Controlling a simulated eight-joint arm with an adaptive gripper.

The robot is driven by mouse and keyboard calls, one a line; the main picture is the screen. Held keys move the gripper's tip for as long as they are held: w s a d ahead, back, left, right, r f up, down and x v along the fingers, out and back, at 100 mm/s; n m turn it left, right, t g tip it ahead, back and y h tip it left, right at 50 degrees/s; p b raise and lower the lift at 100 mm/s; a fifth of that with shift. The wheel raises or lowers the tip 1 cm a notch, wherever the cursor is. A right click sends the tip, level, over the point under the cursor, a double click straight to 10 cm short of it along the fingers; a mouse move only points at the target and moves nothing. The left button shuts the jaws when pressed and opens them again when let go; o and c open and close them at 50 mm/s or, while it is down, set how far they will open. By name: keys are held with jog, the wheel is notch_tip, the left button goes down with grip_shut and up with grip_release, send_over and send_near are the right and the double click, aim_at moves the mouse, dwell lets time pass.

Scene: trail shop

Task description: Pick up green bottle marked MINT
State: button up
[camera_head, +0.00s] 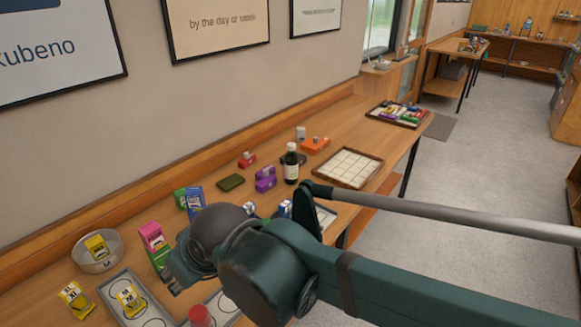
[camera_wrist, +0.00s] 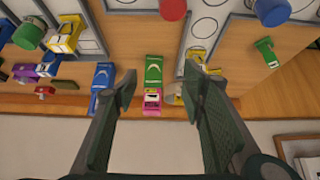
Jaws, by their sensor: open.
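My gripper (camera_wrist: 160,80) is open and empty, its two fingers spread above the shelf; in the head view its end (camera_head: 178,272) is partly hidden by my arm. A dark green bottle with a pale label (camera_head: 291,165) stands upright farther along the shelf, well beyond my gripper; its label is too small to read. The wrist view shows a green box (camera_wrist: 153,70) beside a pink box (camera_wrist: 151,98) between the fingers, a round green item (camera_wrist: 28,36) at far left and a small green item (camera_wrist: 267,52) at right. I see no readable MINT marking.
A metal bowl (camera_head: 96,262) holds a yellow box. A blue box (camera_head: 195,202), a purple item (camera_head: 265,182) and an orange item (camera_head: 315,146) stand along the shelf. A wooden grid tray (camera_head: 347,150) lies beyond the dark bottle. The wall runs close behind.

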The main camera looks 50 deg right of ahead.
jog(key=shift+o, duration=0.7)
jog(key=o, duration=0.3)
